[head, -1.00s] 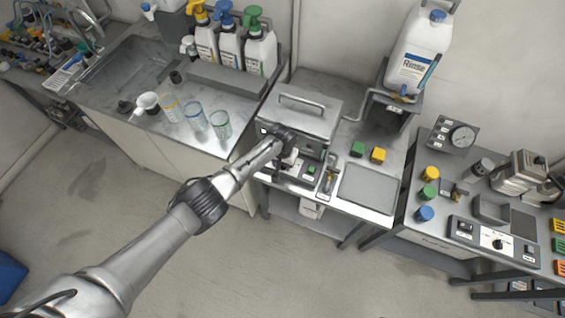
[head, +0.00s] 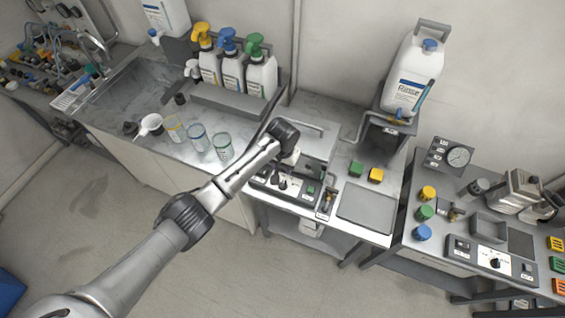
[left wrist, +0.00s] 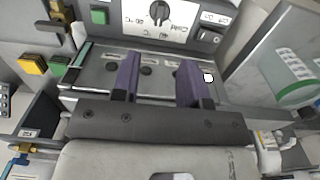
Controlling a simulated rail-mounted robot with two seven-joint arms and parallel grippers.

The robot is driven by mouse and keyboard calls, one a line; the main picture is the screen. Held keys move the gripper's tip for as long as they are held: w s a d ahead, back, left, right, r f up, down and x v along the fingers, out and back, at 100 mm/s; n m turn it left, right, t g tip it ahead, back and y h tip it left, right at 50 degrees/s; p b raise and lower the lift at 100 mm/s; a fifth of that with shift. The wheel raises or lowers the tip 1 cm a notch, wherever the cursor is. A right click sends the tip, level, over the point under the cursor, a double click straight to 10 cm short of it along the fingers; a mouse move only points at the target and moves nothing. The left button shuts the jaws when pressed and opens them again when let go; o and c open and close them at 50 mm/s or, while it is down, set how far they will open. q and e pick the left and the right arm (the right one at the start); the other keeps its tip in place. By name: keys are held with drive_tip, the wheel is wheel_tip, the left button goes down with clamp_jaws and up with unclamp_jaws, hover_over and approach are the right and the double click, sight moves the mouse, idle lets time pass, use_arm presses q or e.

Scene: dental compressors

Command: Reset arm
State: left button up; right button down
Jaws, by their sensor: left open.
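My left arm comes in from the lower left in the head view and bends down at the wrist over a metal box with a handled lid (head: 318,130). My left gripper (left wrist: 157,78) is open, its two purple fingers apart with nothing seen between them. In the left wrist view they are over the box's front, near a control panel with a dial (left wrist: 157,14). In the head view the fingers are small and partly hidden by my wrist, so I cannot tell whether they touch anything. My right gripper is not in view.
Green (head: 356,169) and yellow (head: 376,175) blocks and a flat tray (head: 366,207) lie right of the box. A Rinse jug (head: 410,80) stands behind on a stand. Pump bottles (head: 234,70) and glasses (head: 198,138) stand left. The floor in front is open.

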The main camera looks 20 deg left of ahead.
use_arm(q)
drive_tip(key=shift+r, duration=0.4)
idle(0.4)
